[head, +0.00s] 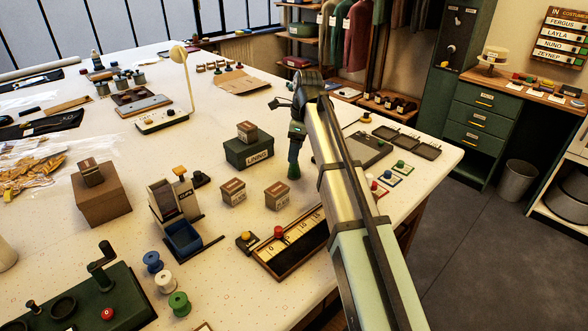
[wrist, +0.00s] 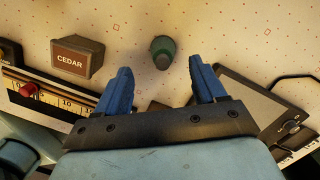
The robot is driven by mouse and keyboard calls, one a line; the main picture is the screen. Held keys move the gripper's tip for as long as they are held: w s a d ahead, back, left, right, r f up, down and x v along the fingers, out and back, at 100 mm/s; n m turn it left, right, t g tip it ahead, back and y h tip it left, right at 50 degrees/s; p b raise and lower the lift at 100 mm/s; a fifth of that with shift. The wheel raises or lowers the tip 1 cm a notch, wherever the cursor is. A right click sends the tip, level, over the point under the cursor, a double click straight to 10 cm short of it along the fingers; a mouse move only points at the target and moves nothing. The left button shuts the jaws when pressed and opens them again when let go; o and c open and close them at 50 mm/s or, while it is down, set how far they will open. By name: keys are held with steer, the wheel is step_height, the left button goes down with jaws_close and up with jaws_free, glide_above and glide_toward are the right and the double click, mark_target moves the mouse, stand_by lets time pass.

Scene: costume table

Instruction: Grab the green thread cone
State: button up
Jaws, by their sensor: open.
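The green thread cone (head: 294,171) stands on the white table, just below my gripper (head: 295,148) in the head view. In the wrist view the green thread cone (wrist: 163,50) shows at the upper middle, a little beyond the gap between the blue fingertips of my gripper (wrist: 160,70). The fingers are apart, with nothing between them. The cone appears clear of both fingers. In the head view my arm and fingers cover part of the area around it.
A box marked CEDAR (wrist: 76,57) lies left of the cone, and a ruler tray (head: 290,243) is in front. A green LINING box (head: 248,150) stands behind left. A dark flat board (head: 369,150) lies to the right. Bare table surrounds the cone closely.

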mark_target(294, 166)
steer(key=shift+w+a+f, duration=0.1)
steer(key=shift+a+f, duration=0.05)
steer(key=shift+f, duration=0.9)
steer(key=shift+w+a+f, duration=0.1)
steer(key=shift+a+f, duration=0.1)
steer(key=shift+f, duration=0.8)
steer(key=shift+a+f, duration=0.15)
steer(key=shift+f, duration=0.9)
steer(key=shift+c, duration=0.3)
steer(key=c, duration=1.1)
